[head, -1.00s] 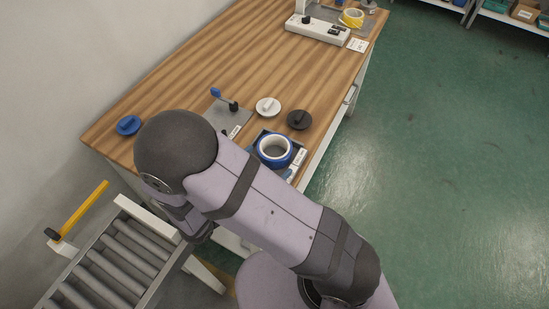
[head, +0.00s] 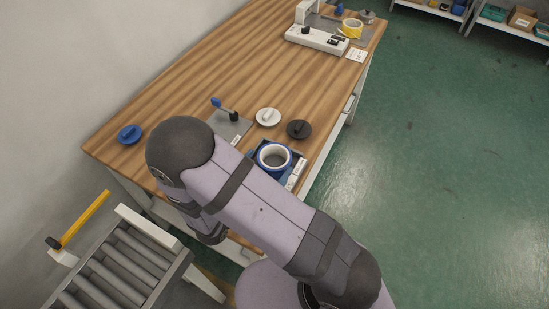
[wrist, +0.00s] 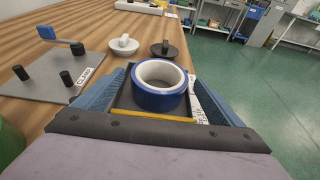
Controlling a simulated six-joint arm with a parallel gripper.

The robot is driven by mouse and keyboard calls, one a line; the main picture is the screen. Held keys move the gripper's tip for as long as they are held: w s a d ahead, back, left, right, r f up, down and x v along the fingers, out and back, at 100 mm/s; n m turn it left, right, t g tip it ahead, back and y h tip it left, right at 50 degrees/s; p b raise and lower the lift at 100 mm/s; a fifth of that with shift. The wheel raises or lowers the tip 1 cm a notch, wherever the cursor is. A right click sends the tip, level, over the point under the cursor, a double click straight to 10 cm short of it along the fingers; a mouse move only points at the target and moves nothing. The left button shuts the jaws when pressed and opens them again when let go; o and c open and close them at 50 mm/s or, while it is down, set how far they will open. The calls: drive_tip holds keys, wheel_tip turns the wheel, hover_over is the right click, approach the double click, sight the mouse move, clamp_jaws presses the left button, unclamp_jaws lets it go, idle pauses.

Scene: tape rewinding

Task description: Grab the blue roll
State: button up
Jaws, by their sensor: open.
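The blue roll (head: 274,158), a blue tape ring with a white core, sits upright on its flat side in a dark tray at the table's near edge. In the wrist view the blue roll (wrist: 158,98) is straight ahead, near the picture's middle. My gripper (wrist: 160,77) is open, with one blue finger on each side of the roll. Whether the fingers touch it cannot be told. In the head view my arm covers most of the gripper.
A grey plate (head: 230,127) with a crank handle lies left of the tray. A white disc (head: 268,117) and a black disc (head: 299,129) lie behind it. A blue disc (head: 130,134) is far left. A roller conveyor (head: 125,262) stands below the table's left end.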

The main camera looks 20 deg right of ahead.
drive_tip(key=shift+x, duration=1.3)
drive_tip(key=c, duration=0.9)
drive_tip(key=shift+r, duration=0.15)
drive_tip(key=shift+r, duration=4.85)
